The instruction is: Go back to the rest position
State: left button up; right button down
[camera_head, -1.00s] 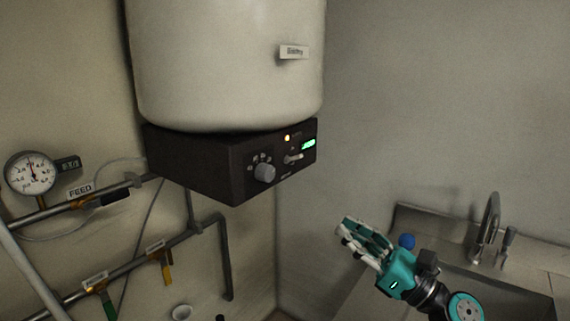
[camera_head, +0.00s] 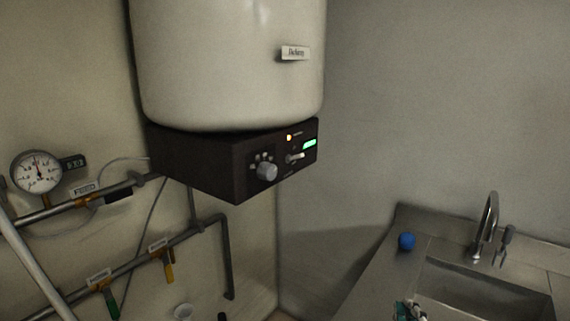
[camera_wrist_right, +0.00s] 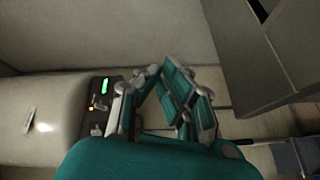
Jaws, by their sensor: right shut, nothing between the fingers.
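My right gripper (camera_head: 409,312) shows only in part at the bottom edge of the head view, low in front of the sink counter. In the right wrist view my right gripper (camera_wrist_right: 152,75) has its teal and grey fingers drawn together at the tips, with nothing between them. It is apart from the dark control box (camera_head: 235,163) under the white boiler tank (camera_head: 228,65). The boiler and its box also show at the left of the wrist view. My left gripper is in neither view.
A steel counter with a sink (camera_head: 480,290), a faucet (camera_head: 487,226) and a blue ball (camera_head: 407,241) is at the right. Pipes with a pressure gauge (camera_head: 37,172), a yellow valve handle (camera_head: 168,267) and a green one (camera_head: 112,304) run along the left wall. A white cup (camera_head: 183,311) is low down.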

jog(key=s+f+m+g, duration=0.75)
jog(key=s+f, duration=0.45)
jog(key=f, duration=0.2)
jog(key=s+a+f+m+g+y, duration=0.1)
jog(key=s+a+f+m+g, duration=0.15)
jog(key=s, duration=0.45)
jog(key=s+a+f+m+g+y, duration=0.1)
jog(key=s+f+g, duration=0.3)
jog(key=s, duration=0.4)
notch_tip(320, 180, down, 25)
jog(key=g, duration=0.2)
jog(key=s+d+f, duration=0.2)
jog(key=s+f, duration=1.5)
jog(key=shift+s+d+g, duration=0.2)
jog(key=shift+d+g, duration=0.15)
jog(key=shift+g, duration=0.05)
jog(key=shift+f, duration=0.1)
